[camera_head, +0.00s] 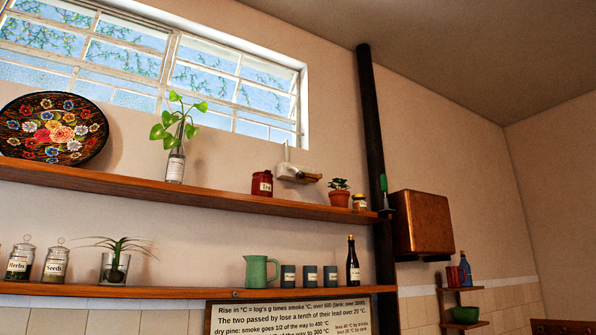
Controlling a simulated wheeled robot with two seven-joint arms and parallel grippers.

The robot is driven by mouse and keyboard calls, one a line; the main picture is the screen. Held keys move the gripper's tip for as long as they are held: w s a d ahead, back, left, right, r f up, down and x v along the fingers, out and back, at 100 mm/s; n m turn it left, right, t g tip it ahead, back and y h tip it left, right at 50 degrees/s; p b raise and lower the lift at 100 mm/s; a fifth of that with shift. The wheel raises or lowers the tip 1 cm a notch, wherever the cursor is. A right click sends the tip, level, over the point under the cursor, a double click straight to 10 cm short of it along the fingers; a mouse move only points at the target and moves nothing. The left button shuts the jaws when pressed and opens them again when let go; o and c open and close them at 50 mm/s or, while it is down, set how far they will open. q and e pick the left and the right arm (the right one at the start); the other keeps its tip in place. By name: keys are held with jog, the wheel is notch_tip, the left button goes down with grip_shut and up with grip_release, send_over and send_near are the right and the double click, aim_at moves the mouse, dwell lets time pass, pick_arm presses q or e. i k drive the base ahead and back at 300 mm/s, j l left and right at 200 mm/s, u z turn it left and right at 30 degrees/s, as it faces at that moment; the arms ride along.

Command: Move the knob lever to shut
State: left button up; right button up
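No part is clearly recognisable as the knob lever. A small upright green handle (384,184) shows against the black flue pipe (371,130), above a dark fitting beside the right end of the upper shelf. I cannot tell whether it is the lever or what its position means. A pale wall-mounted device (288,171) with an upright rod and a brown, handle-like part stands above the upper shelf; its function is unclear. Neither of my grippers is in view.
The upper shelf (230,204) carries a painted plate, plants and a red tin. The lower shelf (170,290) holds jars, a green jug, cups and a bottle. A copper box (421,224) hangs right of the pipe. A text board (285,318) is partly cut off below.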

aim_at(300, 175)
jog(key=u, duration=0.25)
jog(key=i+l+u, duration=0.1)
jog(key=l+u, duration=0.85)
jog(key=l, duration=0.25)
